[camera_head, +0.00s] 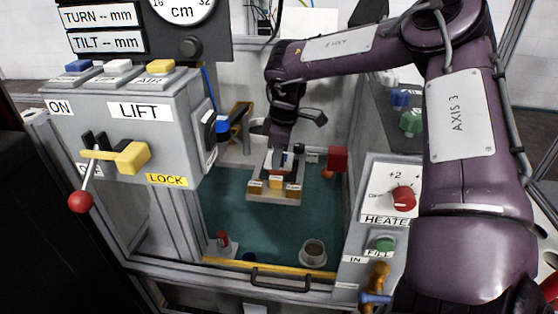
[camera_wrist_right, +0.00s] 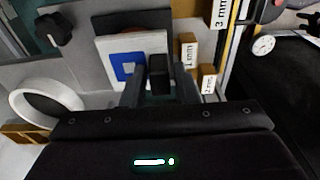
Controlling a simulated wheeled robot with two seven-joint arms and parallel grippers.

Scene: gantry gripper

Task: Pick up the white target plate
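The white plate (camera_wrist_right: 118,48) with a blue square mark fills the upper middle of the right wrist view, just past my right gripper (camera_wrist_right: 158,92). A small black block (camera_wrist_right: 160,72) stands between the two dark fingers in front of the plate. The fingers are apart; I cannot tell whether they touch the block. In the head view my right gripper (camera_head: 283,158) is low in the cell above a wooden fixture (camera_head: 274,198), small and partly hidden by its arm. The plate is hard to make out there. My left gripper is not in view.
Wooden blocks marked 1 mm (camera_wrist_right: 189,50) and 2 mm (camera_wrist_right: 207,80) stand right of the plate. A white ring (camera_wrist_right: 45,105) is at left. In the head view, a LIFT panel (camera_head: 130,115), a HEATER panel (camera_head: 385,205) and a yellow front rail (camera_head: 270,267) border the green floor (camera_head: 235,222).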

